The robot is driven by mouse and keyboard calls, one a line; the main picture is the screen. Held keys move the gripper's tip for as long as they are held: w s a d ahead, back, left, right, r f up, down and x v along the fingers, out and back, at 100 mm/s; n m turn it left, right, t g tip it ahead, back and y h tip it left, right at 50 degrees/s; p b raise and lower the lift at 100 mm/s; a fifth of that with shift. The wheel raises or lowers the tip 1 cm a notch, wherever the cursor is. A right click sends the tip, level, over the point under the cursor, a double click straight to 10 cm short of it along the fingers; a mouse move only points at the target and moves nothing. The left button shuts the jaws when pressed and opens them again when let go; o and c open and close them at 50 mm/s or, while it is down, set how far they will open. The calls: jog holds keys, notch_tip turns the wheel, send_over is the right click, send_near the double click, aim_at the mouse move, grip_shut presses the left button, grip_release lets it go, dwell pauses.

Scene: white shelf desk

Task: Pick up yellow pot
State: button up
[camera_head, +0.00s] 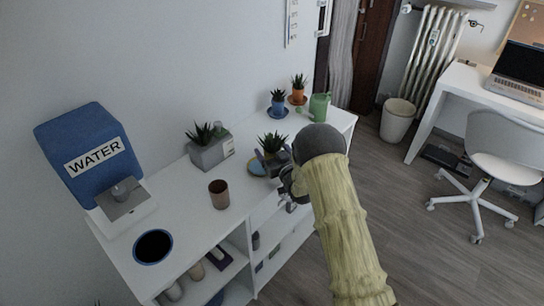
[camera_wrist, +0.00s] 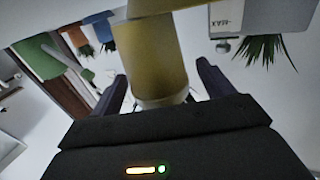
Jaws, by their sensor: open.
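The yellow pot (camera_wrist: 150,55) fills the upper middle of the wrist view. In the head view, its spiky green plant (camera_head: 271,141) shows on the white shelf desk, with the pot mostly hidden behind my gripper. My gripper (camera_wrist: 161,74) is open, with one dark finger on each side of the pot. Gaps show between the pot and both fingers in the wrist view, so I see no clear contact. In the head view, my gripper (camera_head: 279,163) is low at the pot's right side.
A grey planter (camera_head: 209,152) and a brown cup (camera_head: 219,194) stand left of the pot. A blue pot (camera_head: 278,109), an orange pot (camera_head: 298,96) and a green watering can (camera_head: 319,107) stand behind it. A blue water dispenser (camera_head: 90,152) is at the far left.

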aim_at(272, 149)
jog(key=c, duration=1.3)
jog(key=shift+r, duration=0.15)
notch_tip(272, 149, up, 10)
jog(key=shift+f, duration=0.1)
